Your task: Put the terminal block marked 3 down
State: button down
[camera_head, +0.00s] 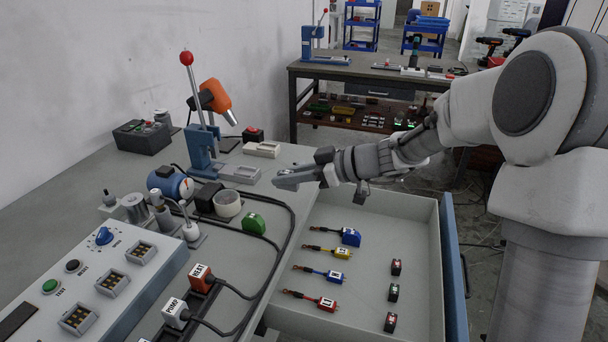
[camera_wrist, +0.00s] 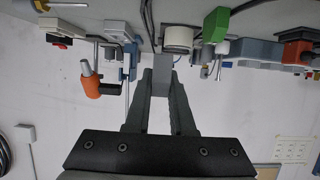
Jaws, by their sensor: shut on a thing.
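My gripper (camera_head: 284,181) is over the bench's right edge, near the open drawer, with its fingers pointing left. In the wrist view, my gripper (camera_wrist: 161,76) is shut on a small grey block (camera_wrist: 161,63), taken as the terminal block. Its marking cannot be read, and the fingers hide most of it. A green block (camera_head: 254,222) sits on the bench below the gripper in the picture. It also shows in the wrist view (camera_wrist: 216,25). I cannot tell how high the held block is above the bench.
The open drawer (camera_head: 425,215) holds blue, yellow and red cable plugs and small dark blocks (camera_head: 396,267). A lever press (camera_head: 203,146), a white round cup (camera_head: 227,204) and a grey tray (camera_head: 240,173) stand near the gripper. Black cables cross the bench.

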jog(key=b, duration=0.1)
send_over(266, 211)
jog(key=f, duration=0.4)
jog(key=shift+s+a, duration=0.1)
jog(key=shift+a, duration=0.15)
jog(key=shift+d+f+b, duration=0.2)
jog(key=shift+f+b, duration=0.5)
jog(key=shift+f, duration=0.05)
jog(key=shift+f+b, duration=0.4)
jog(key=shift+f, duration=0.3)
jog(key=shift+f+b, duration=0.2)
jog(key=shift+b, duration=0.25)
jog(key=c, duration=0.8)
grip_release()
jog(key=shift+o, duration=0.2)
jog(key=p, duration=0.3)
jog(key=shift+r, duration=0.3)
